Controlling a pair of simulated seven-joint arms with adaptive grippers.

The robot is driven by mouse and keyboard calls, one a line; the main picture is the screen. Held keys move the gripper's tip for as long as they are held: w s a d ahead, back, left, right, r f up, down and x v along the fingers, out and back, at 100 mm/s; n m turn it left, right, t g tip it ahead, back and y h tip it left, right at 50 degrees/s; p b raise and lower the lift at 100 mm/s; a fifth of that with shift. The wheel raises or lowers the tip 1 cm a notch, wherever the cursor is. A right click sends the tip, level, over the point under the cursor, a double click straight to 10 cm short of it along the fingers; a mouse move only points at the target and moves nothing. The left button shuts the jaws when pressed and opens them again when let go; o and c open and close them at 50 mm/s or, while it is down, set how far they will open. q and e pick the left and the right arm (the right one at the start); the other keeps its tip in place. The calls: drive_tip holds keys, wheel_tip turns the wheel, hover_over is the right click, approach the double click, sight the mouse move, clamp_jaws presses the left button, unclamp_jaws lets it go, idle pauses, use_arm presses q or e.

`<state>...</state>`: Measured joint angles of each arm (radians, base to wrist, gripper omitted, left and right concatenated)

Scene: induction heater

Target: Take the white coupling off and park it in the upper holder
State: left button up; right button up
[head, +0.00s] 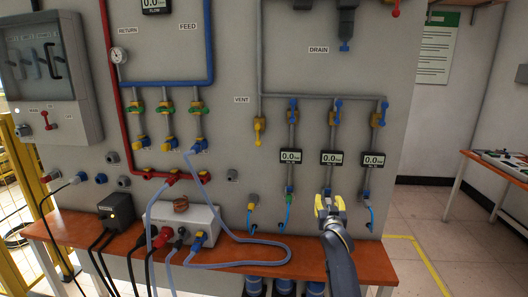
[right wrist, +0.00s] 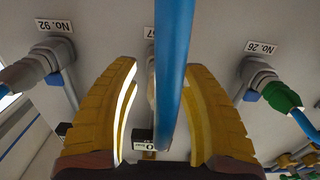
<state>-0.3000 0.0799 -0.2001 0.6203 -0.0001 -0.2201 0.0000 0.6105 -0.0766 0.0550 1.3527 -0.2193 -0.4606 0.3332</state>
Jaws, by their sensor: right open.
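My right gripper (head: 331,203) is open at the panel, below the middle of three gauges on the right. In the right wrist view its yellow fingers (right wrist: 160,68) stand either side of a blue hose (right wrist: 174,50). A whitish coupling (right wrist: 151,88) shows behind that hose, between the fingers, partly hidden; I cannot tell whether they touch it. In the head view the gripper hides this coupling. Grey round fittings sit on the panel, one at centre (head: 232,175) and two at left, an upper one (head: 112,157) and a lower one (head: 124,182). I cannot tell which is the upper holder.
Neighbouring connections flank the gripper: a green coupling (right wrist: 284,96) and a grey one (right wrist: 22,74) with blue hoses. A grey box (head: 190,228) with plugs and a looped pale-blue hose (head: 270,240) rest on the wooden shelf (head: 380,264). Vertical pipes and gauges stand above.

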idle(0.7)
clamp_jaws()
idle(0.3)
drive_tip(key=shift+s, duration=0.1)
drive_tip(key=s, duration=0.5)
drive_tip(key=shift+s+a, duration=0.3)
drive_tip(key=shift+a, duration=0.1)
idle(0.9)
idle(0.5)
